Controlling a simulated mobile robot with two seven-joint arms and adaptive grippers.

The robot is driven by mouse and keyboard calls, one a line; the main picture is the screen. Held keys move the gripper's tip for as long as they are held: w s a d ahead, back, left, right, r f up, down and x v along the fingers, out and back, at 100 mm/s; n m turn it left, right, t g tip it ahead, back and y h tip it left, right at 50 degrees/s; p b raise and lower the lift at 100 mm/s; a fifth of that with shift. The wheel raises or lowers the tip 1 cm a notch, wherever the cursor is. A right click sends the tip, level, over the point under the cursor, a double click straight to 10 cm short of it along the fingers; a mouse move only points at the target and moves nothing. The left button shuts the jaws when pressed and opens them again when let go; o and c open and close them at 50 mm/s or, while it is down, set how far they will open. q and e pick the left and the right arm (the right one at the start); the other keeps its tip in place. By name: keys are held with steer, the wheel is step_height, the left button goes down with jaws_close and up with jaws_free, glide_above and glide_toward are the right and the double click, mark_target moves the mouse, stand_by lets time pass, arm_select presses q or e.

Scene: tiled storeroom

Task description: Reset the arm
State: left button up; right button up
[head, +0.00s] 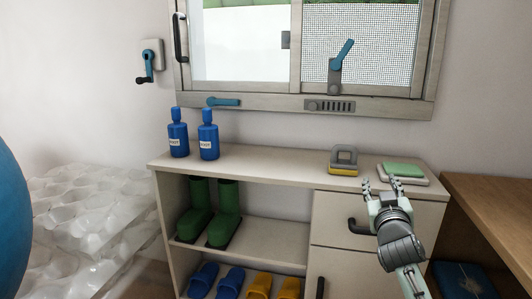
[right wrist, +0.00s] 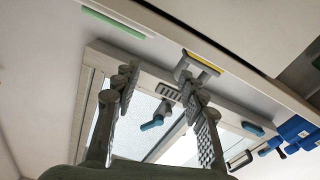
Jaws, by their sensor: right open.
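My right gripper (head: 382,184) is open and empty in the head view, at the front right edge of the cabinet top, just in front of a green-topped pad (head: 403,171). In the right wrist view its two fingers (right wrist: 160,100) are spread apart with nothing between them. That view is turned over, with the window behind the fingers and the green pad (right wrist: 115,20) at the upper left. My left gripper is not in view.
A cabinet (head: 270,163) bears two blue bottles (head: 178,139) and a grey-handled yellow scrubber (head: 344,161). Green boots (head: 226,214) and slippers (head: 258,285) stand on its shelves. A window (head: 300,100) is behind. A wooden table (head: 495,205) stands at right.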

steer(key=s+d+f+g, duration=0.1)
steer(key=s+f+g, duration=0.3)
steer(key=s+f, duration=0.55)
steer(key=s+f+g, duration=0.3)
steer(key=s+f, duration=0.3)
steer(key=f, duration=0.7)
steer(key=s+a+f+n+g+y, duration=0.1)
steer(key=s+f+g, duration=0.4)
steer(key=s, duration=0.7)
steer(key=s+a+f+g+y, duration=0.1)
steer(key=s+f+g, duration=0.2)
steer(key=s+f, duration=0.7)
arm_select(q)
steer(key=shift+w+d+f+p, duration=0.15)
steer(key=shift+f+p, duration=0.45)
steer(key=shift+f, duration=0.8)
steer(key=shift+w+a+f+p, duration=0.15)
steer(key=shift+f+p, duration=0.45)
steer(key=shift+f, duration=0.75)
arm_select(e)
steer(key=shift+s+f+y, duration=0.4)
steer(key=shift+s+f, duration=0.5)
steer(key=shift+f, duration=0.3)
